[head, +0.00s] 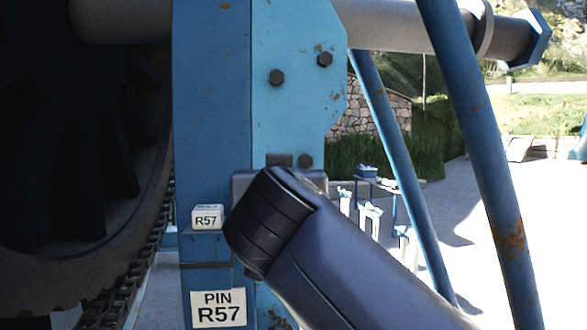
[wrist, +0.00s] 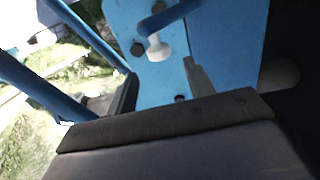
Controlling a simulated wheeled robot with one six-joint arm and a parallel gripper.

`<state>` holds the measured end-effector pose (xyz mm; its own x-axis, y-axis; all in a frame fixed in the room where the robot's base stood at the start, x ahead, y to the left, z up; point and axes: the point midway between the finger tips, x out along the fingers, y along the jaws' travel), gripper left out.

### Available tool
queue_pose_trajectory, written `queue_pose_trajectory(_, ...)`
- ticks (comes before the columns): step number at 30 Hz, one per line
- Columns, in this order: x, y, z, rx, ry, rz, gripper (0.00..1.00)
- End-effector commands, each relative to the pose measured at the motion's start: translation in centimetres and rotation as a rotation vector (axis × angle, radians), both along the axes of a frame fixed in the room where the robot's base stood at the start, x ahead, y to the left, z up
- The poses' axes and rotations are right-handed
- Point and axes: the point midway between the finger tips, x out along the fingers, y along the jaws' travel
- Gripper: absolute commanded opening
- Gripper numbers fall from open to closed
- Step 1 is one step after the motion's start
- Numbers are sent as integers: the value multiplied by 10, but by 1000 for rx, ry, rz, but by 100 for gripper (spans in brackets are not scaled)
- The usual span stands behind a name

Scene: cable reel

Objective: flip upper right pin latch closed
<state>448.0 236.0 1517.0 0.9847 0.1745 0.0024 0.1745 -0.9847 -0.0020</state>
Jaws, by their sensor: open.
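A blue lever with a white knob (wrist: 155,45) shows at the top of the wrist view, in front of the light blue plate (wrist: 225,60); it may be the pin latch, but I cannot tell its position. In the head view my dark arm covers the middle of the blue upright (head: 212,120), and no latch can be made out there. My gripper (wrist: 165,122) shows as a dark block across the bottom of the wrist view, open, below the knob and apart from it in the picture.
A white R57 block (head: 207,217) and a PIN R57 label (head: 218,307) are on the upright. A large dark reel (head: 70,150) and a chain (head: 130,240) are at left. Slanted blue struts (head: 485,150) stand at right. A grey shaft (head: 385,25) crosses the top.

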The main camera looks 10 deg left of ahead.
Motion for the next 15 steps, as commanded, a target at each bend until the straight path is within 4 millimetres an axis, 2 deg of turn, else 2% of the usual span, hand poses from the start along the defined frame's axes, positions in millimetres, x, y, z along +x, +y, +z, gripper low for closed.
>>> queue_pose_trajectory(1,12,1,3,-4,3,-6,50)
queue_pose_trajectory(6,43,7,3,-4,3,-4,50)
queue_pose_trajectory(10,59,10,2,-3,2,-2,50)
queue_pose_trajectory(15,69,12,0,-2,2,-1,50)
